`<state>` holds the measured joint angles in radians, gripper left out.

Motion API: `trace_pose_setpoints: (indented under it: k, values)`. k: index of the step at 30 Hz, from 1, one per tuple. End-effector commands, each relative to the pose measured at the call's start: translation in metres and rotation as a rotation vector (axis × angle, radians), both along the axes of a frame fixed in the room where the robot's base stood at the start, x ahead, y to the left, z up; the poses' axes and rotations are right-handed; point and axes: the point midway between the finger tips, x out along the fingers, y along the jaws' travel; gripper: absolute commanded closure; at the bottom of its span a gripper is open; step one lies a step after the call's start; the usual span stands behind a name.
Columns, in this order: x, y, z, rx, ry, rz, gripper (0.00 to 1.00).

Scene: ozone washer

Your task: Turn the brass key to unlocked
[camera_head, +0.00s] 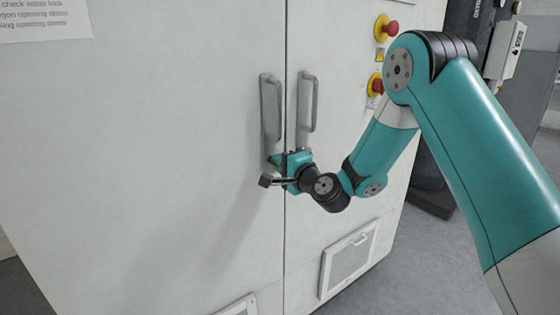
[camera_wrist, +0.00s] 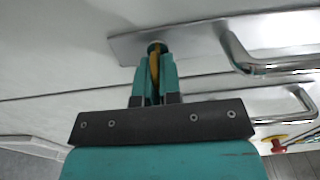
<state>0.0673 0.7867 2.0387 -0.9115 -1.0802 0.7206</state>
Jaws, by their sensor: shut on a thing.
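The brass key (camera_wrist: 154,64) sits in a lock on the metal handle plate (camera_wrist: 190,43) of the left cabinet door. In the wrist view my gripper (camera_wrist: 155,68) has its two teal fingers closed on either side of the key. In the head view my gripper (camera_head: 278,160) is at the lower end of the left handle plate (camera_head: 267,120). The key itself is mostly hidden there by my gripper. I cannot tell from these frames which way the key is turned.
Two bar handles, the left (camera_head: 278,105) and the right (camera_head: 313,100), stand out just above my gripper. Red and yellow stop buttons (camera_head: 386,28) are on the right door. A vent panel (camera_head: 348,262) is low on it.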

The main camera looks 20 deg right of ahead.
Motion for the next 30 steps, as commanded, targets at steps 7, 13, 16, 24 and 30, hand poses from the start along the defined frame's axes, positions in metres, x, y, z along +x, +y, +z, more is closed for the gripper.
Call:
trace_pose_setpoints:
  k: [7,13,16,24,30]
  values:
    - [0.0004,-0.0011,-0.0001,0.016,0.004,-0.003,1.0]
    - [0.0003,-0.0013,-0.0002,0.016,0.004,-0.003,1.0]
    - [0.0003,-0.0012,-0.0002,0.016,0.004,-0.003,0.88]
    - [0.0001,-0.0001,-0.0002,0.015,0.005,-0.001,0.69]
    - [-0.0039,-0.0018,-0.0025,0.015,0.004,-0.001,0.69]
